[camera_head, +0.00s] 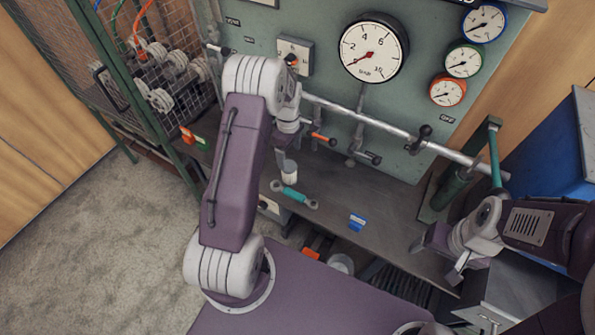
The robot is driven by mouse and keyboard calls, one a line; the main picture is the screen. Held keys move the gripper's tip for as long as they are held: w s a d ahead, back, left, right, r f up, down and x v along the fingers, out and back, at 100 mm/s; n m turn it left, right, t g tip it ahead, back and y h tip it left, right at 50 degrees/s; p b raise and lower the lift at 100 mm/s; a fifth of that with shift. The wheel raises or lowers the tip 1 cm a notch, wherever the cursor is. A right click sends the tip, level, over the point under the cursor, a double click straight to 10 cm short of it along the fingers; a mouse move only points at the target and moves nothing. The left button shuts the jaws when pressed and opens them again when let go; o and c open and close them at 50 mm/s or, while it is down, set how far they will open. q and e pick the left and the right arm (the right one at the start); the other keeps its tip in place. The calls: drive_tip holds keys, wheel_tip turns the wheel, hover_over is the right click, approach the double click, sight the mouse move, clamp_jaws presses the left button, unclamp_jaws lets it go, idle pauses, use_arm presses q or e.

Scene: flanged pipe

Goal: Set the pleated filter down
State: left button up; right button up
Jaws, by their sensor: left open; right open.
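A small white cylinder with a grey top (289,172) stands upright on the grey bench; it looks like the pleated filter, but its pleats are too small to make out. My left gripper (287,152) is open just above it, partly hidden by my own arm and wrist. I cannot tell whether its fingers touch the cylinder. My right gripper (441,252) is open and empty at the bench's right front, well away from the cylinder.
A blue-and-white card (357,222) lies further right. A mesh cage (160,60) stands left. Bare bench lies between cylinder and card.

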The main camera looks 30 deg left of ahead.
sight(289, 165)
use_arm(q)
wheel_tip(289, 165, down, 4)
drive_tip(key=shift+d+r, duration=0.1)
drive_tip(key=shift+r, duration=0.05)
drive_tip(key=f, duration=0.5)
drive_tip(key=shift+s+a+f+b, duration=0.1)
drive_tip(key=shift+a+f+b, duration=0.1)
drive_tip(key=shift+a+b, duration=0.1)
drive_tip(key=c, duration=1.5)
drive_tip(key=shift+r, duration=0.5)
drive_tip(key=shift+c, duration=0.2)
wheel_tip(289, 165, up, 3)
drive_tip(key=s+d+r, duration=0.1)
drive_tip(key=d+r, duration=0.6)
drive_tip(key=d, duration=0.4)
drive_tip(key=shift+d+p, duration=0.35)
